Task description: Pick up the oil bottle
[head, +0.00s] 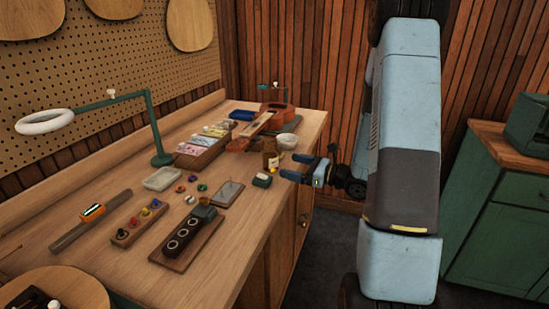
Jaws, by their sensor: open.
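A small amber bottle with a pale label (270,158), which looks like the oil bottle, stands upright on the wooden workbench (215,262) near its right edge. My gripper (290,166) reaches in from the right at the bench edge, its two dark fingers apart and pointing left toward the bottle. The fingers are empty, and a small gap shows between them and the bottle. Whether the fingers are level with the bottle is hard to tell from this view.
A small dark green block-like item (262,180) sits just in front of the bottle. A box of colourful packets (205,146) is to the left. A green lamp (161,158) stands farther left.

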